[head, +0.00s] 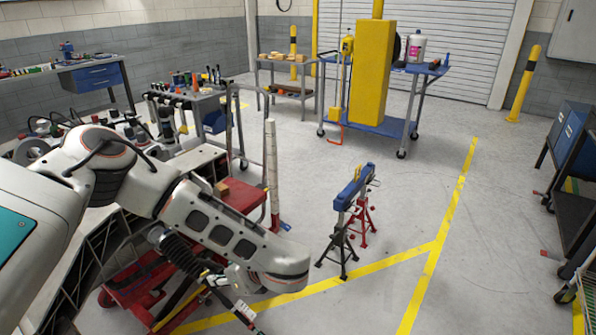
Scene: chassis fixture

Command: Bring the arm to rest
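My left arm (215,220), white with dark panels, reaches in from the left and bends down at its outer end. My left gripper (226,297) is small and dark below the wrist, partly hidden by the arm. Its fingers are hard to make out, and I cannot tell whether it is open or shut, or whether it holds anything. My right gripper is not in view.
A red-framed chassis fixture (240,194) stands behind and below my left arm. A blue beam on stands (350,190) is to its right. A blue cart (383,126) with a yellow column is farther back. Open floor (480,240) lies to the right.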

